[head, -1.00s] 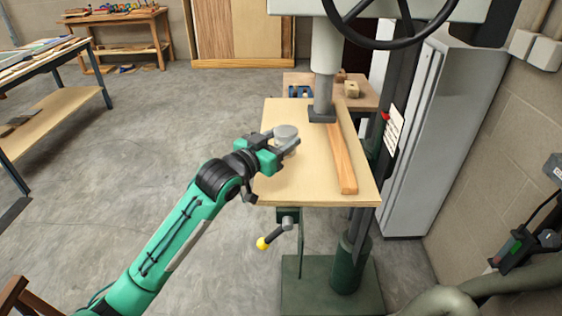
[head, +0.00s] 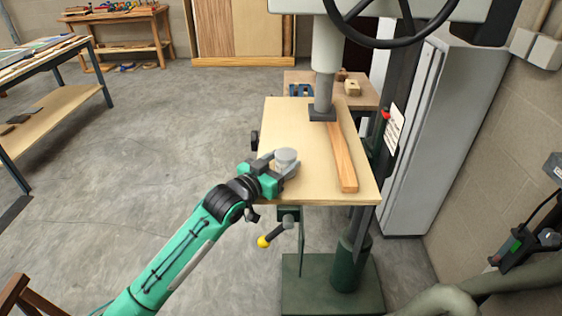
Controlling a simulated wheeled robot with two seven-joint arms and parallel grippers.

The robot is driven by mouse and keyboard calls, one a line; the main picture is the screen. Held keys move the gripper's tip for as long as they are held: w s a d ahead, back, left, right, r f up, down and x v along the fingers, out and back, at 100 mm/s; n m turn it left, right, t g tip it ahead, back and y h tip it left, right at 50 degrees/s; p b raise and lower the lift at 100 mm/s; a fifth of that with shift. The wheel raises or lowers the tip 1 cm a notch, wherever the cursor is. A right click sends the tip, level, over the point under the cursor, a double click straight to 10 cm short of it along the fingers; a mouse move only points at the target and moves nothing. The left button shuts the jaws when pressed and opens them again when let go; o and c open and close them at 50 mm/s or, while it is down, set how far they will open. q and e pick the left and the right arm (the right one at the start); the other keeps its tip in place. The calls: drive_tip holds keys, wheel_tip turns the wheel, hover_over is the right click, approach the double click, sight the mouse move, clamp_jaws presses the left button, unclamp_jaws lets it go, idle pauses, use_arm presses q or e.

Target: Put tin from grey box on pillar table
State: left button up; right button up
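The tin (head: 286,156) is a small light-grey cylinder, upright, over the near-left part of the pillar table (head: 308,185). That table is the pale wooden top of the pillar drill. My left gripper (head: 282,165), with green and grey parts, reaches in from the left with its fingers on either side of the tin and appears shut on it. Whether the tin's base touches the tabletop is hard to tell, as the fingers hide its lower part. My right gripper is not in view. I cannot make out the grey box.
A long wooden strip (head: 341,160) lies on the right of the pillar table. The drill's spindle and foot (head: 322,112) stand over its far part. A yellow-knobbed crank (head: 263,241) hangs below the near edge. The table's left middle is bare.

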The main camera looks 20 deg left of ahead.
use_arm(q)
drive_tip(key=shift+o, duration=1.3)
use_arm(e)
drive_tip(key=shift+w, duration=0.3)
use_arm(q)
drive_tip(key=shift+r, duration=0.25)
drive_tip(key=b+v, duration=0.1)
drive_tip(key=v, duration=1.1)
drive_tip(key=shift+b, duration=0.35)
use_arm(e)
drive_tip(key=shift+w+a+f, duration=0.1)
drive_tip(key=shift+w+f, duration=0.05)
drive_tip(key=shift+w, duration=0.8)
